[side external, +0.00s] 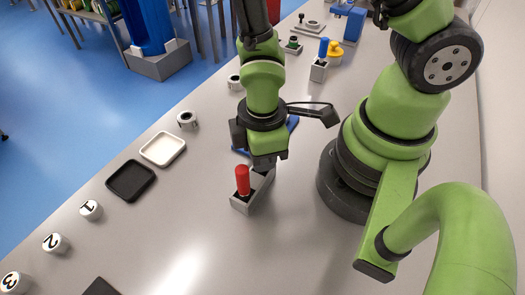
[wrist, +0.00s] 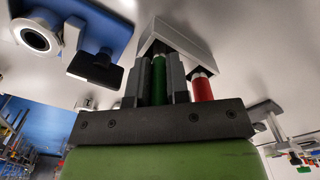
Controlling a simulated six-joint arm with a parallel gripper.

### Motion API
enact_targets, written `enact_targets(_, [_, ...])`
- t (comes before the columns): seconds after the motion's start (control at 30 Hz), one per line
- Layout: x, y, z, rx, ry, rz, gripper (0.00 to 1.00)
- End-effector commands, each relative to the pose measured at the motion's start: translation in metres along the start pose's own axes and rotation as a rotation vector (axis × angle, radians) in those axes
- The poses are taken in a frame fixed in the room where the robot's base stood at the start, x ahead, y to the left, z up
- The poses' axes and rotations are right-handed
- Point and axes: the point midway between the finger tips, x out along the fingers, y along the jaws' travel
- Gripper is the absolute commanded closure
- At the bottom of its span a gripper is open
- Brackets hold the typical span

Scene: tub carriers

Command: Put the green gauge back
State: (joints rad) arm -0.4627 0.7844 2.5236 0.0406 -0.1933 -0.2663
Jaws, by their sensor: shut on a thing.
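The green gauge (wrist: 158,80) is a green-handled cylinder, upright between my fingers in the wrist view. My gripper (wrist: 159,82) is shut on it. The grey holder block (wrist: 178,35) lies just beyond the fingertips, and the green gauge's far end meets or nearly meets it; I cannot tell how deep it sits. A red gauge (wrist: 203,88) stands beside it in the same block. In the side view, the red gauge (side external: 242,180) stands at the near end of the holder block (side external: 243,206), and my gripper (side external: 264,162) is over the other end. The green gauge is hidden there.
A blue fixture (side external: 291,124) is just behind my gripper. Another grey block with a blue gauge (side external: 323,47) and a yellow part (side external: 335,51) stand farther back. A white tray (side external: 162,149), a black tray (side external: 131,180) and numbered pots (side external: 91,210) line the left edge.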

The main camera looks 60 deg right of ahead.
Motion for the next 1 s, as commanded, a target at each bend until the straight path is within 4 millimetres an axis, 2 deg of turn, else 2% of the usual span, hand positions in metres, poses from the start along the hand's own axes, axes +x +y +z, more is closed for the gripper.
enact_targets(0.03, [0.002, 0.0, 0.0, 0.0, -0.001, 0.0, 1.0])
enact_targets(0.07, [0.001, 0.0, 0.0, 0.001, 0.0, 0.0, 0.77])
enact_targets(0.13, [0.001, 0.0, 0.0, 0.001, 0.0, 0.0, 0.61])
enact_targets(0.17, [0.001, 0.0, 0.0, 0.001, 0.0, 0.0, 0.58])
enact_targets(0.43, [0.001, 0.0, 0.0, 0.0, 0.0, 0.0, 0.58])
enact_targets(0.57, [-0.006, 0.0, -0.001, 0.0, 0.003, 0.001, 0.58])
enact_targets(0.77, [-0.032, 0.0, -0.001, 0.001, 0.007, 0.003, 0.58])
enact_targets(1.0, [-0.072, 0.0, -0.002, 0.0, 0.01, 0.002, 0.58])
